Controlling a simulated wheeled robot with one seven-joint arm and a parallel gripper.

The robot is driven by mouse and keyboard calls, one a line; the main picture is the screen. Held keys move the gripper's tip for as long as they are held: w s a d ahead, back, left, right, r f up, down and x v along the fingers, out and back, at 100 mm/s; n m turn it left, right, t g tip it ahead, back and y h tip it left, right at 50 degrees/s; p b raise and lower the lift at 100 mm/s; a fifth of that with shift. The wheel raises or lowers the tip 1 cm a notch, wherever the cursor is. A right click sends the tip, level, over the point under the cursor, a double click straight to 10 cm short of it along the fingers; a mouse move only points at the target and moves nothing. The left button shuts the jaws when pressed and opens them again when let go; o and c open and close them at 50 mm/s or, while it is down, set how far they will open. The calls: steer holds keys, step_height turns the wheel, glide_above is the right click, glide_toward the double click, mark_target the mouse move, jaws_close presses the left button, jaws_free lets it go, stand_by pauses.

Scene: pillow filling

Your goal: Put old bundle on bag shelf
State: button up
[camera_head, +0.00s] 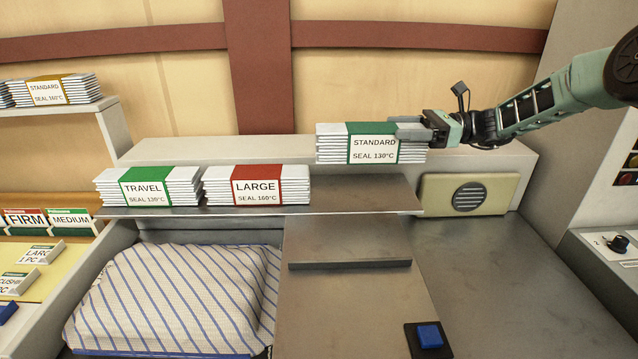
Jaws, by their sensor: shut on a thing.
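My gripper (411,131) is shut on the right end of a bundle (334,145) of white bags. The bundle has a green band and a label reading STANDARD, SEAL 130°C. It is level and appears above the right part of the grey metal shelf (362,190); whether it touches the pale ledge behind I cannot tell. On the same shelf lie a green-banded bundle labelled TRAVEL, SEAL 130°C (147,187) and a red-banded bundle labelled LARGE, SEAL 160°C (257,185).
A yellow-banded STANDARD bundle (48,91) lies on the upper-left shelf (60,113). A striped pillow (180,300) lies below the metal shelf. A beige speaker box (470,195) stands right of it. A blue button (430,336) is at the front. The shelf's right part is bare.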

step_height(320, 180, down, 10)
steer(key=shift+r+p, duration=0.1)
steer(key=shift+p, duration=0.7)
steer(key=o, duration=1.7)
steer(key=shift+f, duration=0.25)
steer(key=shift+r, duration=0.2)
steer(key=d+b, duration=0.2)
steer(key=d, duration=1)
steer(key=shift+b, duration=0.3)
